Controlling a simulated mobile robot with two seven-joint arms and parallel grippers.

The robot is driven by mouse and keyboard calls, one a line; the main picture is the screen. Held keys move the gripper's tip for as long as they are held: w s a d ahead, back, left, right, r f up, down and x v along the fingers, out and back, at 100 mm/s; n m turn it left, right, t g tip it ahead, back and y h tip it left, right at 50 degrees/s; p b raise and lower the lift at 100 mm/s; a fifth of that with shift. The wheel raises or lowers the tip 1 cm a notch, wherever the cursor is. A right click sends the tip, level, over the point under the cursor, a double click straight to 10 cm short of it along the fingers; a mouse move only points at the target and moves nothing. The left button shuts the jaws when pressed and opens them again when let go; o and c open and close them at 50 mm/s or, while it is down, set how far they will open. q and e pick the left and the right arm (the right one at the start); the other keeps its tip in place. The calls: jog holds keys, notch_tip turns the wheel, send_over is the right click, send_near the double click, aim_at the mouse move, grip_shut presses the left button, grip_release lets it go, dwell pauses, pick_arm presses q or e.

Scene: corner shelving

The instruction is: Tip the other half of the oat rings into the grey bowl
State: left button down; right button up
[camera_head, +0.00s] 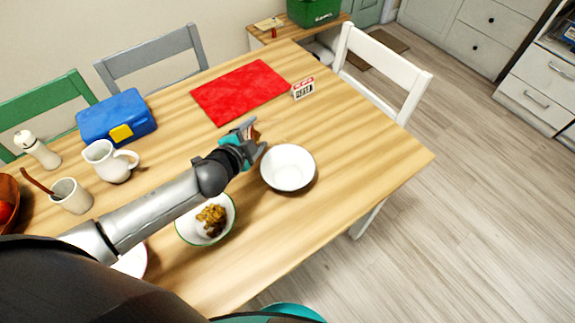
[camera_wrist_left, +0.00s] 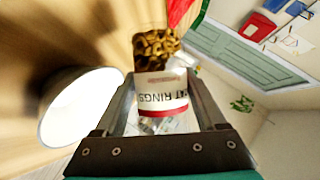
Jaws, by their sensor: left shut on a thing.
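My left gripper (camera_head: 248,145) is shut on the oat rings box (camera_wrist_left: 162,95), whose white label with a red band reads "OAT RINGS" upside down in the left wrist view. Brown rings (camera_wrist_left: 157,45) show at its open end. In the head view the box (camera_head: 254,134) is mostly hidden by the gripper. A plain pale bowl, likely the grey one (camera_head: 289,165), stands just right of the gripper and looks empty; a white bowl (camera_wrist_left: 80,105) shows at the left of the wrist view. A green-rimmed bowl (camera_head: 228,224) holding rings stands below my left forearm. My right gripper is not in view.
A red mat (camera_head: 240,90) and a small white block with dark characters (camera_head: 303,89) lie behind the gripper. A blue case (camera_head: 117,115), a white jug (camera_head: 110,161) and a cup (camera_head: 71,196) stand at the left. The table (camera_head: 370,150) is clear right of the plain bowl.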

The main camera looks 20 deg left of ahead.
pick_arm(q)
jog(key=shift+b, duration=0.35)
jog(key=shift+a+f+m+y+b, duration=0.1)
jog(key=shift+m+y+b, duration=0.2)
jog(key=shift+m+b, duration=0.15)
jog(key=f+m+y+b, duration=0.1)
jog(key=f+b, duration=0.1)
jog(key=b, duration=0.1)
jog(key=shift+w+t, duration=0.1)
jog(key=shift+t, duration=0.3)
jog(key=shift+r+m, duration=0.2)
jog(key=shift+m, duration=0.15)
jog(key=shift+m+y, duration=0.3)
jog(key=shift+y, duration=0.2)
jog(key=shift+r+t, duration=0.3)
jog(key=shift+d+r+m+y, duration=0.2)
jog(key=shift+r+m+y, duration=0.15)
jog(key=shift+m, duration=0.15)
jog(key=shift+t, duration=0.3)
jog(key=shift+d+f+m+y+b, duration=0.15)
jog(key=shift+d+m+y+b, duration=0.2)
jog(key=shift+m, duration=0.35)
